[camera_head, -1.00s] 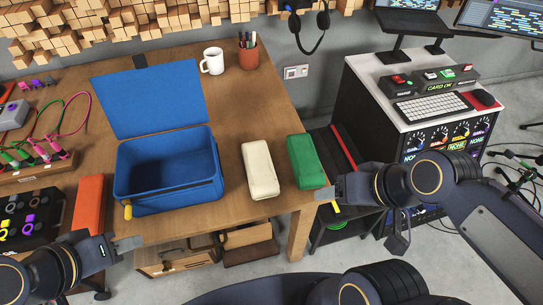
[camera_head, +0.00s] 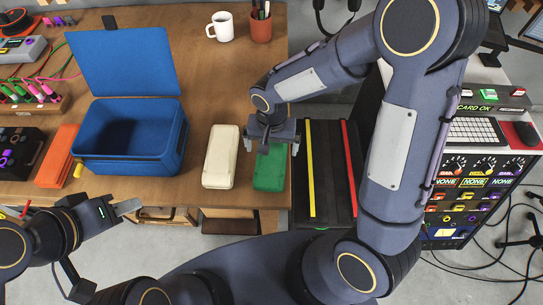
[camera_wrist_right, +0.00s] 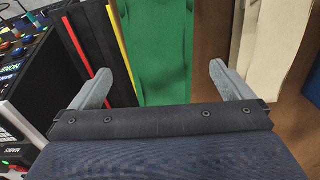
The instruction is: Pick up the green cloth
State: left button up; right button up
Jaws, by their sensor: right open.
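The green cloth (camera_head: 269,170) is a folded, block-like bundle on the table's right edge, to the right of the white cloth (camera_head: 221,157). My right gripper (camera_head: 271,146) is above it and hides its far part. In the right wrist view the green cloth (camera_wrist_right: 160,50) lies between the two open fingers (camera_wrist_right: 163,85), with nothing gripped; I cannot tell how high the fingers are above it. My left gripper (camera_head: 128,207) is low at the left, in front of the table and away from the cloth; I cannot tell its opening.
An open blue box (camera_head: 130,150) stands left of the white cloth, with an orange block (camera_head: 57,158) beside it. A white mug (camera_head: 221,26) and a pen cup (camera_head: 261,25) stand at the back. A dark rack with yellow and red strips (camera_head: 328,170) is right of the table.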

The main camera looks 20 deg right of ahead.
aim_at(272, 153)
jog(key=f, duration=0.6)
jog(key=shift+w+p, duration=0.25)
jog(key=shift+p, duration=0.05)
jog(key=c, duration=1.1)
jog(key=shift+r, duration=0.2)
